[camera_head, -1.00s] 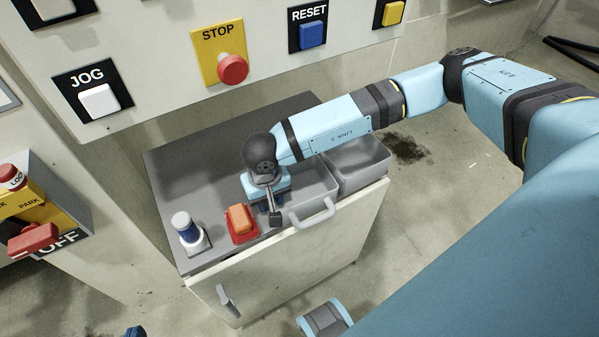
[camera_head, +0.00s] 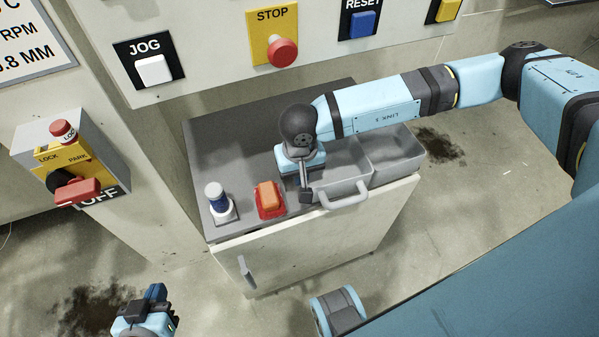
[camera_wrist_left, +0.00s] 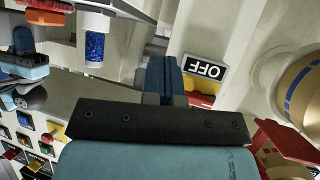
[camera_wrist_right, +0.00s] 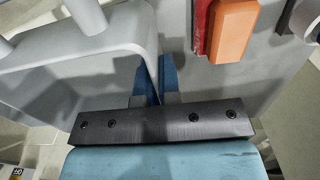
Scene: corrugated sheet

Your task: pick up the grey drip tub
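The grey drip tub (camera_head: 343,184) is an open two-part container with a front handle, standing on the cabinet's right side. It also shows at the left of the right wrist view (camera_wrist_right: 100,62). My right gripper (camera_head: 305,190) points down at the tub's left side. In the right wrist view its blue fingers (camera_wrist_right: 158,80) stand close together with the tub's thin grey wall between them. The arm hides part of the tub. My left gripper (camera_head: 150,300) is low at the left, away from the cabinet; its fingers (camera_wrist_left: 166,78) are together and empty.
A red tray with an orange block (camera_head: 269,197) and a white-and-blue canister (camera_head: 217,199) stand left of the tub on the grey cabinet top (camera_head: 232,135). A button panel (camera_head: 215,65) rises behind. A lock box (camera_head: 72,160) is on the left wall.

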